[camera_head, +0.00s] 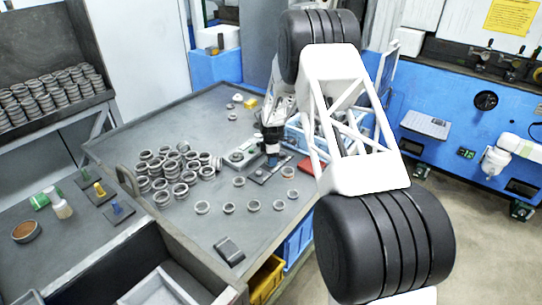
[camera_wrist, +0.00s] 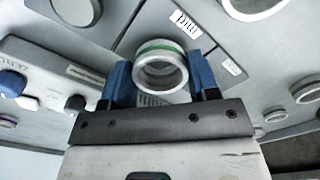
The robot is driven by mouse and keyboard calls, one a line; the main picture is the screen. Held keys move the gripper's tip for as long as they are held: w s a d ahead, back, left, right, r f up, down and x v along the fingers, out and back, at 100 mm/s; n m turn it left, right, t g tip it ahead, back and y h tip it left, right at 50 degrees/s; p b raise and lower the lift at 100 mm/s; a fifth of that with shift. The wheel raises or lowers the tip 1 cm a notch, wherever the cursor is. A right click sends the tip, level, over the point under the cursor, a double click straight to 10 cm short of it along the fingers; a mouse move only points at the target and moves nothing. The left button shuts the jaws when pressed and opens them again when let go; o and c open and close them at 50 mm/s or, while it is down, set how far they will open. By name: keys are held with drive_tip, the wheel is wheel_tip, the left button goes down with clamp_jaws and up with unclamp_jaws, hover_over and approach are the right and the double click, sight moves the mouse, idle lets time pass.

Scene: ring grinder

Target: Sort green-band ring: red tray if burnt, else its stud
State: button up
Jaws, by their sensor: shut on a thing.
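The green-band ring (camera_wrist: 160,72) is a silver metal ring with a green stripe. In the wrist view it sits between the two blue fingers of my gripper (camera_wrist: 160,80), which is shut on it. Its visible metal looks bright, with no dark burn showing on this side. In the head view my gripper (camera_head: 271,150) is low over the fixture plates on the bench; the ring is too small to make out there. A red tray (camera_head: 308,167) shows partly behind my arm. The green stud (camera_head: 86,173), yellow stud (camera_head: 100,190) and blue stud (camera_head: 117,208) stand on dark plates at the left.
A grey machine block (camera_head: 243,154) lies left of my gripper; it also shows in the wrist view (camera_wrist: 45,72). Many loose rings (camera_head: 172,172) are heaped at the bench's middle left, and several lie along the front. A dark block (camera_head: 229,250) lies near the front edge.

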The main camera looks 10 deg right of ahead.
drive_tip(key=shift+f, duration=0.5)
drive_tip(key=o, duration=1.1)
drive_tip(key=shift+c, duration=0.2)
drive_tip(key=shift+r, duration=3.85)
drive_tip(key=shift+r, duration=0.1)
